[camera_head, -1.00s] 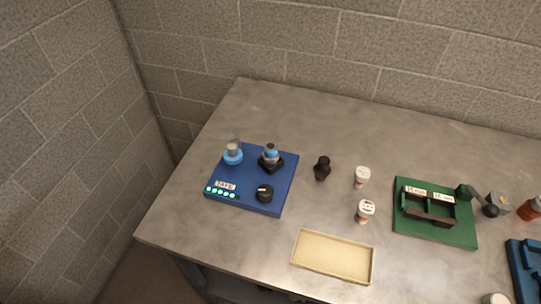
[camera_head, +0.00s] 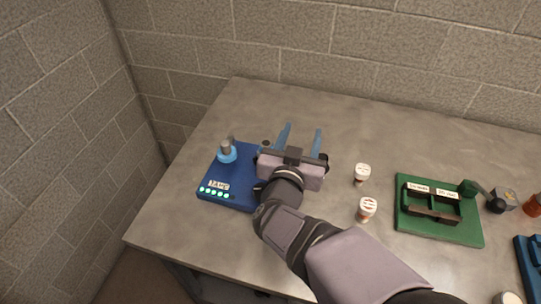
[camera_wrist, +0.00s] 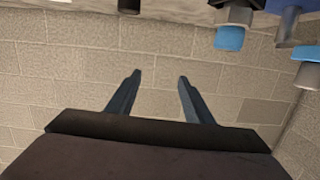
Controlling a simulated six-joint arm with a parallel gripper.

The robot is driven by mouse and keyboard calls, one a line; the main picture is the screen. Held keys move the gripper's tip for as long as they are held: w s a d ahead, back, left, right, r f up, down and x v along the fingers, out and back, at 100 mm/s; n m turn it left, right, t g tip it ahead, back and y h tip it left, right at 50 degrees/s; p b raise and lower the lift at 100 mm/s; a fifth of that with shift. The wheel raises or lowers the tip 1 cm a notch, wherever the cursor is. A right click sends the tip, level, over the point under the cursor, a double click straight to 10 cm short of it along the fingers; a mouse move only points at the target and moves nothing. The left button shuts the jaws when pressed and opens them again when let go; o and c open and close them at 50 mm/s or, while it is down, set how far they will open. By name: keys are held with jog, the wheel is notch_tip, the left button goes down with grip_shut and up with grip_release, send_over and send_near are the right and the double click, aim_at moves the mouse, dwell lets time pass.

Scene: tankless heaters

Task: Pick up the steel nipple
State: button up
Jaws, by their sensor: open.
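A short grey metal cylinder, which looks like the steel nipple (camera_head: 227,145), stands upright in a round light-blue holder (camera_head: 227,155) at the left of the dark blue board (camera_head: 222,176). In the wrist view the nipple (camera_wrist: 307,76) shows at the right edge, with the blue holder (camera_wrist: 309,53) around its base. My gripper (camera_head: 301,132) is open and empty, to the right of the nipple and apart from it. Its two fingers (camera_wrist: 160,75) show in the wrist view with only the wall between them. My gripper hides the right part of the board in the head view.
A blue-topped grey part (camera_wrist: 230,37) stands near the nipple in the wrist view. A black fitting (camera_head: 324,160) is just right of my gripper. Two white-capped bottles (camera_head: 362,173) (camera_head: 367,208) and a green board (camera_head: 437,228) stand further right. The table behind is clear.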

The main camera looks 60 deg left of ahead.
jog(key=s+a+r+t+y, duration=0.1)
jog(key=s+a+t, duration=0.1)
jog(key=s, duration=0.9)
send_near(266, 143)
jog(key=shift+f+x, duration=0.2)
jog(key=shift+x, duration=1)
jog(key=shift+w+a+f+p, duration=0.15)
jog(key=shift+w+p, duration=0.15)
jog(key=shift+p, duration=0.1)
jog(key=shift+p+x, duration=0.85)
jog(key=shift+x, duration=2.65)
jog(key=shift+s+f, duration=0.1)
grip_shut()
